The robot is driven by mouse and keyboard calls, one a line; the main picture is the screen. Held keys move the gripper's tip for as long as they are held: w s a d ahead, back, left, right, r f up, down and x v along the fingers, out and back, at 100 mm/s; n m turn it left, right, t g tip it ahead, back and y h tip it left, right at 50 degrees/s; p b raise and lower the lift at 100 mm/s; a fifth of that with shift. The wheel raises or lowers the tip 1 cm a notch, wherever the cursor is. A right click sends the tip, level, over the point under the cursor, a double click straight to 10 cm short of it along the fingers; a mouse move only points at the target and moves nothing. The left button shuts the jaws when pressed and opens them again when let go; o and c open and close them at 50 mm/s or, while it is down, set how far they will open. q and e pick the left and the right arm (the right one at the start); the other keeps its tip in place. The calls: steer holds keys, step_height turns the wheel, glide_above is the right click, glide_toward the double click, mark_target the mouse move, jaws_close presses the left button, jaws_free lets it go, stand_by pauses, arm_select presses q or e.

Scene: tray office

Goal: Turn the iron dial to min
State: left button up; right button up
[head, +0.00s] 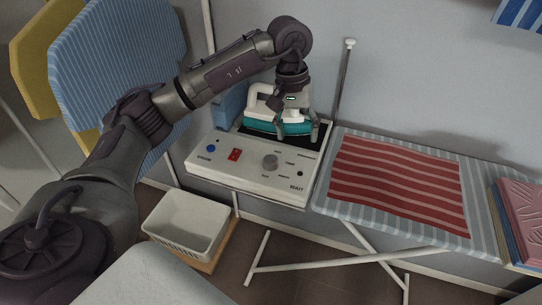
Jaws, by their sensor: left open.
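The iron (264,122) has a white body and a teal lower part. It rests on a dark pad at the back of a white control station (220,166). A round grey dial (270,162) sits on the station's sloped front panel, with small labels around it that are too small to read. My left gripper (296,136) points down in front of the iron's right end, above and behind the dial. It is open, and I see nothing between its fingers. I cannot tell whether a finger touches the iron. My right gripper is not in view.
The panel also has a red switch (234,155) and a blue button (211,149). An ironing board (325,190) with a red striped cloth (400,183) stands at right, folded cloths (522,215) on its end. A white basket (188,222) sits below the station.

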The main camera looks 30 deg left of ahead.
arm_select(q)
step_height(320, 180, up, 2)
steer(key=y, duration=0.2)
glide_above(271, 159)
steer(key=d, duration=0.1)
steer(key=f, duration=0.4)
steer(key=f+p, duration=0.1)
steer(key=f, duration=0.4)
steer(key=a+f+p, duration=0.1)
steer(key=f, duration=0.3)
steer(key=shift+f, duration=0.2)
steer(key=c, duration=1.1)
